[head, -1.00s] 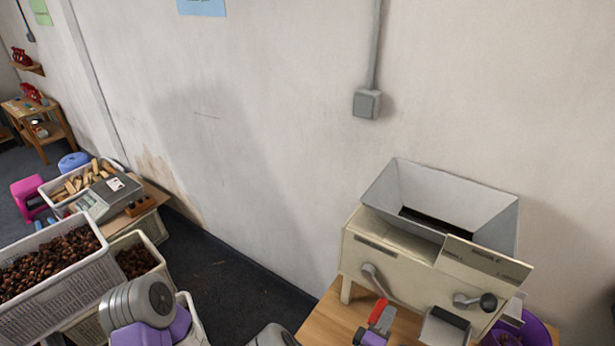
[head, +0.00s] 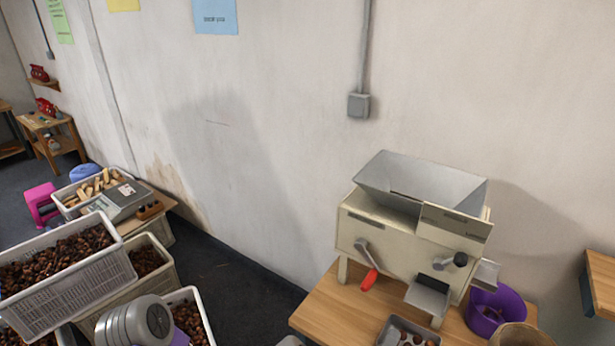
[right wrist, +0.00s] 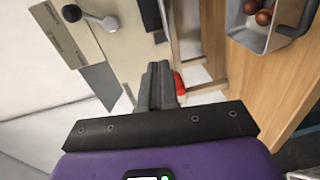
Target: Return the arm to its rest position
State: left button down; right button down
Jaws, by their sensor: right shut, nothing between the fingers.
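My right gripper (right wrist: 160,84) is shut and empty in the right wrist view, its dark fingers together. The red handle (right wrist: 180,84) shows just beside and beyond the fingertips; I cannot tell whether they touch. In the head view the right gripper does not show; only a bit of grey arm (head: 289,341) is at the bottom edge. The cream machine (head: 398,232), with its grey hopper on top, stands on the wooden table (head: 325,310); its red-handled lever (head: 369,279) hangs down at the front. A grey and purple link of my left arm (head: 135,322) is at lower left; its gripper is out of view.
A metal tray (head: 384,333) with a few chestnuts and a purple bowl (head: 488,312) are at the machine's front and right. Crates of chestnuts (head: 75,290) crowd the lower left. The wall is close behind; dark floor (head: 235,290) lies open between crates and table.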

jog(key=s+a+f+m+g+y, duration=0.1)
jog(key=s+f+m+g+y, duration=0.25)
jog(key=f, duration=0.65)
jog(key=s+a+f+m+g+y, duration=0.1)
jog(key=s+f+m+g+y, duration=0.3)
jog(key=f, duration=0.7)
jog(key=s+a+f+m+g+y, duration=0.2)
jog(key=s+a+m+g+y, duration=0.3)
jog(key=a, duration=0.3)
jog(key=shift+s+a+f+m+g+y, duration=0.15)
jog(key=shift+s+a+m+g+y, duration=0.1)
jog(key=shift+s+m+g+y, duration=0.25)
